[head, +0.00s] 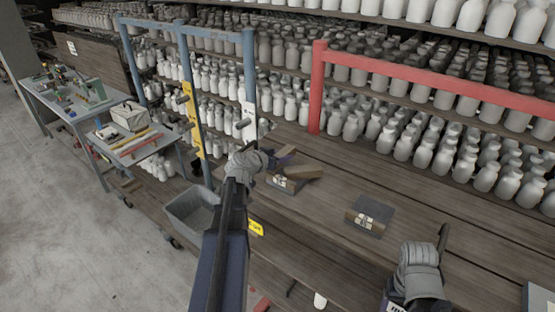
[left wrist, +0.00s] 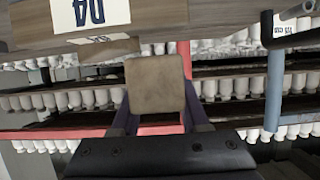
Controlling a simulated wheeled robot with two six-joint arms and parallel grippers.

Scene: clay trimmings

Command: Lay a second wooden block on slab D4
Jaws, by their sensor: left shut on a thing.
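My left gripper (head: 287,157) is shut on a plain wooden block (head: 302,172), above or just at a labelled slab (head: 284,184) on the wooden bench. Whether the block touches the slab is unclear. In the left wrist view the block (left wrist: 155,85) sits between the purple fingers. A D4 label (left wrist: 95,12) shows upside down there on a wooden face, with a smaller labelled wooden piece (left wrist: 100,46) beside it. A second dark slab (head: 376,211) with a labelled wooden piece lies to the right. My right gripper (head: 398,300) is low at the right, its fingers mostly hidden.
A red rail (head: 420,77) and blue frame posts (head: 250,65) rise behind the bench. Shelves of white bottles (head: 400,140) fill the back. A grey bin (head: 192,212) stands below, left of the bench. The bench top between the slabs is clear.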

